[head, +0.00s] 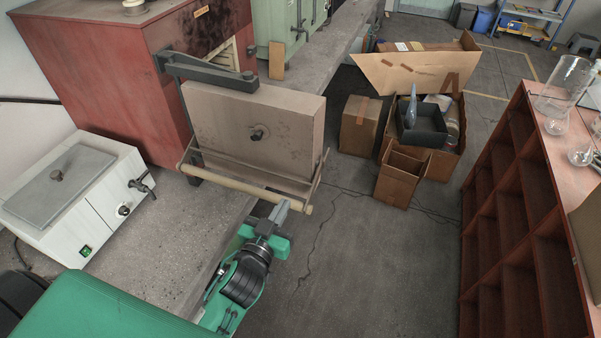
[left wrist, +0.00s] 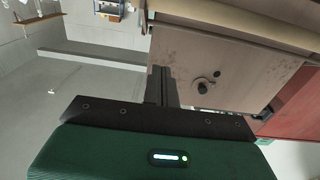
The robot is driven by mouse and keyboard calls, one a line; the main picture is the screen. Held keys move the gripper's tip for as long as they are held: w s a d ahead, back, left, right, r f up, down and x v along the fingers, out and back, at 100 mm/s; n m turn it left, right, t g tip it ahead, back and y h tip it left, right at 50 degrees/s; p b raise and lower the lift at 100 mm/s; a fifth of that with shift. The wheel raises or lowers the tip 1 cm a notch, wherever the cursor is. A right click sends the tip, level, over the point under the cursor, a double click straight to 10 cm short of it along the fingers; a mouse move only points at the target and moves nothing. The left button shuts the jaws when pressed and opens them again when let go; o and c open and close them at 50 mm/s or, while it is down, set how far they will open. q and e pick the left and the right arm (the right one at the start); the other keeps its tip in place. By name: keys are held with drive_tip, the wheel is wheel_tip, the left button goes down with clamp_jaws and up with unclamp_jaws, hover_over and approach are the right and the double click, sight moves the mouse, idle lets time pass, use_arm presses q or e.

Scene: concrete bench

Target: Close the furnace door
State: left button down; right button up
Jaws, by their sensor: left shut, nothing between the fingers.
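The red furnace (head: 110,75) stands on the concrete bench at the upper left in the head view. Its beige, block-like door (head: 250,128) stands open, swung out on a dark hinge arm (head: 205,72), so part of the furnace mouth (head: 226,55) shows. A pale handle bar (head: 240,187) runs along the door's lower front. My left gripper (head: 281,209) is shut and empty at the bar's right part; I cannot tell whether it touches. In the left wrist view, its dark fingers (left wrist: 161,86) appear beside the door (left wrist: 205,68). My right gripper is not in view.
A white lab bath (head: 75,190) sits on the bench at left. Cardboard boxes (head: 405,175) lie on the floor beyond the door. A red shelf unit (head: 520,215) with glassware stands at right.

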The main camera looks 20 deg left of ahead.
sight(305, 167)
use_arm(q)
drive_tip(key=w+p, duration=0.1)
drive_tip(key=w, duration=0.2)
drive_tip(key=w+p, duration=0.1)
drive_tip(key=w, duration=0.3)
drive_tip(key=w+p, duration=0.1)
drive_tip(key=w, duration=0.3)
drive_tip(key=shift+w+d+p, duration=0.1)
drive_tip(key=shift+d+p, duration=0.25)
drive_tip(key=shift+p, duration=0.05)
drive_tip(key=shift+w, duration=0.15)
